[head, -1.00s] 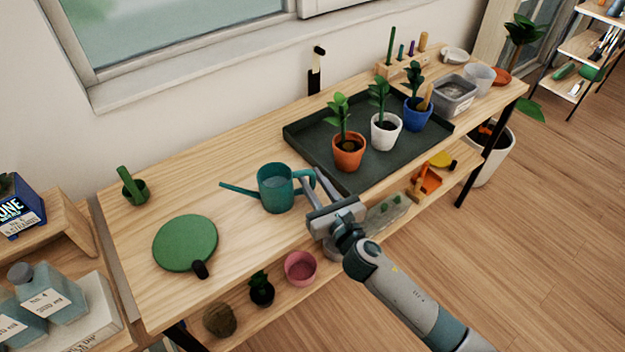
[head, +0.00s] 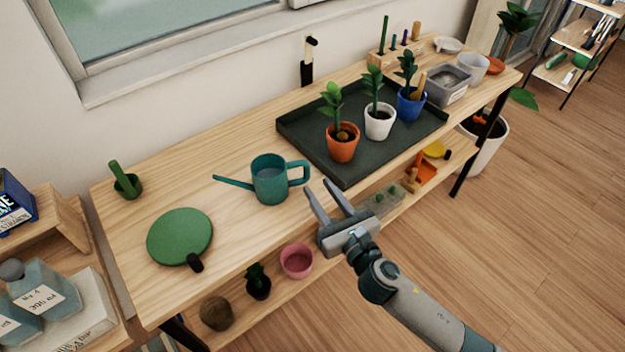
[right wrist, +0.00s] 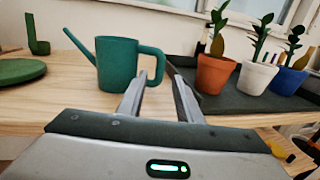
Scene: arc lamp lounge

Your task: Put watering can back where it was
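The teal watering can (head: 268,182) stands upright on the wooden table, between the green round mat and the dark tray. Its spout points left and its handle points right; it also shows in the right wrist view (right wrist: 117,66). My right gripper (head: 327,190) is open and empty at the table's front edge, to the right of the can's handle and apart from it. My left gripper is not in view.
The dark tray (head: 300,143) holds three potted plants close to the right of the can. A lower shelf holds a pink pot (head: 297,261).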

